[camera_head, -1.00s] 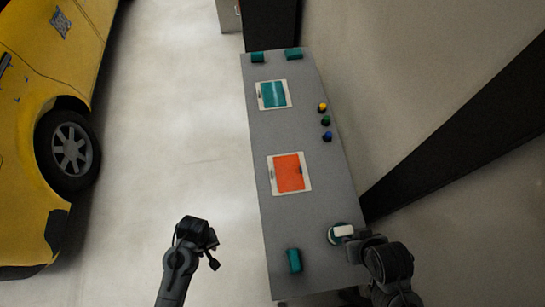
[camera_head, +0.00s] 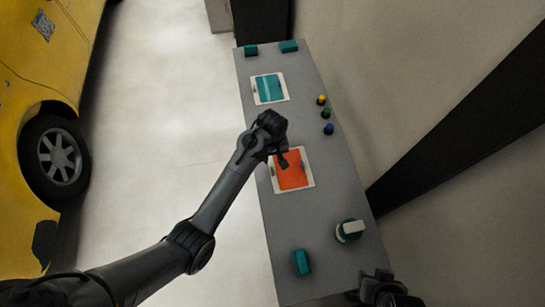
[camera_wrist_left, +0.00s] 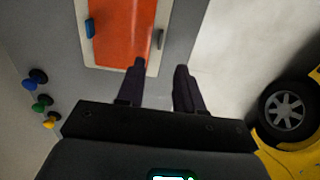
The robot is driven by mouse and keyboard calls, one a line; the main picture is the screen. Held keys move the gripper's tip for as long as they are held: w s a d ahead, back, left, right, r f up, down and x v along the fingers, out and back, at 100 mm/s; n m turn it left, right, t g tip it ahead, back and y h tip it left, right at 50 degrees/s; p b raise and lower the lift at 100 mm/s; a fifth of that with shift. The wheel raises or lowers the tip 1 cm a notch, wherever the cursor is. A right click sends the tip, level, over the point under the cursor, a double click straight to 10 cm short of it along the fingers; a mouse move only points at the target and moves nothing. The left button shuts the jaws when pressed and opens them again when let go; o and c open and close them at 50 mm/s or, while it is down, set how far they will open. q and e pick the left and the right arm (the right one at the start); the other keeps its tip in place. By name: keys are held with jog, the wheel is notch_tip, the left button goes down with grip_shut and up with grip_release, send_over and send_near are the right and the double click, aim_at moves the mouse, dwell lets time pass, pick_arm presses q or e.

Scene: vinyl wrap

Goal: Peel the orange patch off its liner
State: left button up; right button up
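The orange patch (camera_head: 291,177) lies on its pale liner (camera_head: 311,184) on the grey table. My left gripper (camera_head: 284,160) is over the patch's far edge in the head view and hides part of it. In the left wrist view the orange patch (camera_wrist_left: 118,32) shows a blue tab (camera_wrist_left: 90,28) at its left edge and a grey tab (camera_wrist_left: 160,39) at the right edge of the liner. The fingers of the left gripper (camera_wrist_left: 160,68) are apart with nothing between them. My right arm shows at the bottom right; its fingers are not clear.
A teal patch (camera_head: 269,88) on a liner lies farther along the table (camera_head: 303,222). Yellow, green and blue knobs (camera_head: 328,129) stand along the right side. A teal block (camera_head: 302,263) and a white-topped teal tool (camera_head: 350,229) are at the near end. A yellow car (camera_head: 40,80) stands left.

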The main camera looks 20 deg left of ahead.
aim_at(272, 169)
pick_arm(q)
notch_tip(272, 169, down, 10)
jog(key=shift+f, duration=0.1)
dwell(0.4)
grip_shut()
dwell(0.3)
